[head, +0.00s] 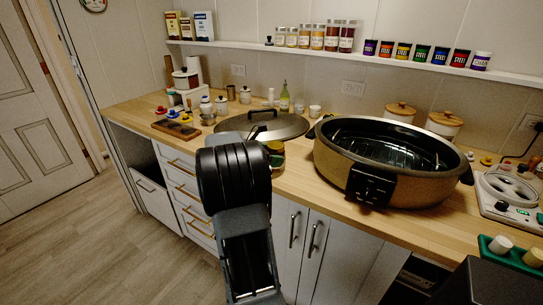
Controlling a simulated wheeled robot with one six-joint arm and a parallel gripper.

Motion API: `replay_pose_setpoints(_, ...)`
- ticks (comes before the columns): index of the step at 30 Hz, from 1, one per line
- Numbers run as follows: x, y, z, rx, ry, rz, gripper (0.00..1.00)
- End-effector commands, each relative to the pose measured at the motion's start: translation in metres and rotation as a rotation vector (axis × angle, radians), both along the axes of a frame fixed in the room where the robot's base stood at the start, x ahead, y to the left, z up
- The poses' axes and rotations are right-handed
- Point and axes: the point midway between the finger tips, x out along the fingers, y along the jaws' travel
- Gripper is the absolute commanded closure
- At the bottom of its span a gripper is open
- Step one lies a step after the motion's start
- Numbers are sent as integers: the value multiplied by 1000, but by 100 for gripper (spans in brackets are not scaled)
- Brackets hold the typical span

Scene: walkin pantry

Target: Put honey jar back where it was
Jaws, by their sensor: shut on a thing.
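The honey jar (277,160), with amber contents and a dark lid, shows just right of my wrist at the front part of the wooden counter. My arm reaches up from the bottom of the head view, and my gripper (258,162) is at its far end, shut on the jar. I cannot tell whether the jar touches the counter.
A large roaster pan (345,165) stands close right of the jar. A glass pot lid (265,126) lies behind it. Small jars and bottles crowd the counter's back left. Spice jars (425,54) line the wall shelf (390,62).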

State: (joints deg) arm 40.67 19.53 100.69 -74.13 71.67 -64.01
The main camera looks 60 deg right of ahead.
Motion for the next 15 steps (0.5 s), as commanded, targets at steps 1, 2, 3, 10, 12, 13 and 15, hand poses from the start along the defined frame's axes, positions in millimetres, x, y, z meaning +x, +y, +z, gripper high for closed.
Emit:
replay_pose_setpoints(1, 0, 0, -1, -1, 1, 0, 74)
replay_pose_setpoints(2, 0, 0, -3, 0, 1, 0, 28)
replay_pose_setpoints(3, 0, 0, -2, 0, 1, 0, 24)
replay_pose_setpoints(10, 0, 0, -2, 0, 1, 0, 3)
replay_pose_setpoints(12, 0, 0, -2, 0, 0, 0, 3)
replay_pose_setpoints(13, 0, 0, -2, 0, 0, 0, 3)
replay_pose_setpoints(15, 0, 0, -2, 0, 0, 0, 3)
